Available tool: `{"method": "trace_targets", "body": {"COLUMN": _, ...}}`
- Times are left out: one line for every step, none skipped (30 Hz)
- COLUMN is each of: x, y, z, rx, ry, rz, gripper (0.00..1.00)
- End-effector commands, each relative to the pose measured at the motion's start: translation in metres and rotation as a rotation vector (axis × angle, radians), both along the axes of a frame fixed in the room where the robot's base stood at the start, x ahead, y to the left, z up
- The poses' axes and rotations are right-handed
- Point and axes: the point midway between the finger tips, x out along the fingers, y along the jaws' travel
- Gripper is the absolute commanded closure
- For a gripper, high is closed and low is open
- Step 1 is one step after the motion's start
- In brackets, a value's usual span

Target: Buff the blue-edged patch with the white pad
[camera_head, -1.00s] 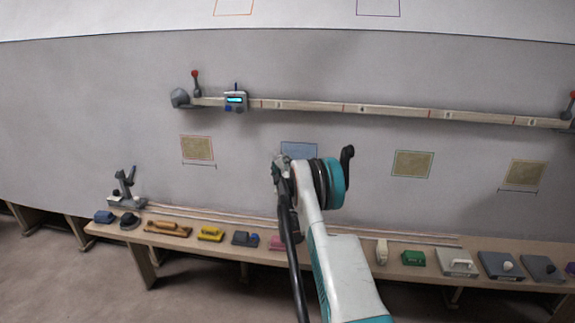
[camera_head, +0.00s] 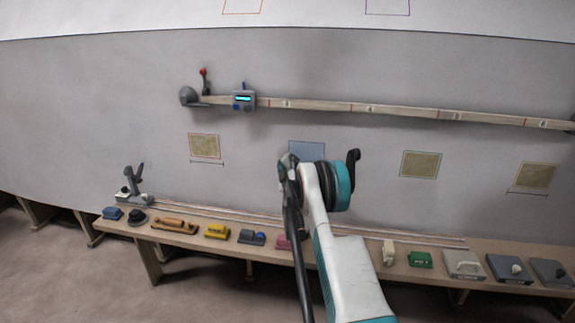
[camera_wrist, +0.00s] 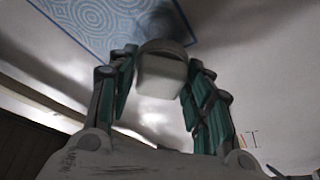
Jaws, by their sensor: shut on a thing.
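My gripper (camera_wrist: 160,66) is shut on a pale block with a grey band, which I take to be the white pad (camera_wrist: 161,80), in the wrist view. The blue-edged patch (camera_wrist: 95,22) fills the top left there, with pale blue swirls and a blue border. The pad's far end is close to the patch's right part; I cannot tell whether they touch. In the head view the patch (camera_head: 307,149) is on the grey hull wall, its lower part hidden by my arm.
Other patches are red-edged (camera_head: 205,146), green-edged (camera_head: 421,164) and orange-edged (camera_head: 534,177). A marked rail (camera_head: 400,112) with a small display box (camera_head: 243,100) runs above them. A bench (camera_head: 200,240) with several pads and tools stands below.

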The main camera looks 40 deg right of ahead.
Motion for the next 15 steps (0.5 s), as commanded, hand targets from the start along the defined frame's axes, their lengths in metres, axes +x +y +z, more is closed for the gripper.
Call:
{"method": "trace_targets", "body": {"x": 0.0006, "y": -0.0009, "z": 0.0000, "rx": 0.000, "ry": 0.000, "rz": 0.000, "gripper": 0.75}}
{"method": "trace_targets", "body": {"x": 0.0010, "y": -0.0014, "z": -0.0001, "rx": 0.000, "ry": 0.000, "rz": 0.000, "gripper": 0.75}}
{"method": "trace_targets", "body": {"x": 0.0015, "y": -0.0019, "z": -0.0001, "rx": 0.000, "ry": 0.000, "rz": 0.000, "gripper": 0.75}}
{"method": "trace_targets", "body": {"x": 0.0018, "y": -0.0024, "z": -0.0001, "rx": 0.001, "ry": -0.001, "rz": 0.000, "gripper": 0.75}}
{"method": "trace_targets", "body": {"x": 0.0021, "y": -0.0027, "z": -0.0002, "rx": 0.001, "ry": -0.001, "rz": 0.000, "gripper": 0.75}}
{"method": "trace_targets", "body": {"x": 0.0026, "y": -0.0033, "z": -0.0002, "rx": 0.001, "ry": -0.001, "rz": 0.000, "gripper": 0.75}}
{"method": "trace_targets", "body": {"x": 0.0029, "y": -0.0037, "z": -0.0004, "rx": 0.001, "ry": -0.001, "rz": 0.000, "gripper": 0.75}}
{"method": "trace_targets", "body": {"x": 0.0032, "y": -0.0041, "z": -0.0004, "rx": 0.001, "ry": -0.001, "rz": 0.000, "gripper": 0.75}}
{"method": "trace_targets", "body": {"x": 0.0036, "y": -0.0046, "z": -0.0004, "rx": 0.001, "ry": -0.001, "rz": 0.000, "gripper": 0.75}}
{"method": "trace_targets", "body": {"x": 0.0039, "y": -0.0051, "z": -0.0005, "rx": 0.001, "ry": -0.001, "rz": 0.000, "gripper": 0.75}}
{"method": "trace_targets", "body": {"x": 0.0043, "y": -0.0055, "z": -0.0005, "rx": 0.001, "ry": -0.001, "rz": 0.000, "gripper": 0.75}}
{"method": "trace_targets", "body": {"x": 0.0047, "y": -0.0061, "z": -0.0006, "rx": 0.001, "ry": -0.001, "rz": 0.000, "gripper": 0.75}}
{"method": "trace_targets", "body": {"x": 0.0051, "y": -0.0065, "z": -0.0006, "rx": 0.001, "ry": -0.001, "rz": 0.000, "gripper": 0.75}}
{"method": "trace_targets", "body": {"x": 0.0054, "y": -0.0069, "z": -0.0006, "rx": 0.001, "ry": -0.001, "rz": 0.000, "gripper": 0.75}}
{"method": "trace_targets", "body": {"x": 0.0059, "y": -0.0075, "z": -0.0005, "rx": 0.001, "ry": -0.001, "rz": 0.000, "gripper": 0.75}}
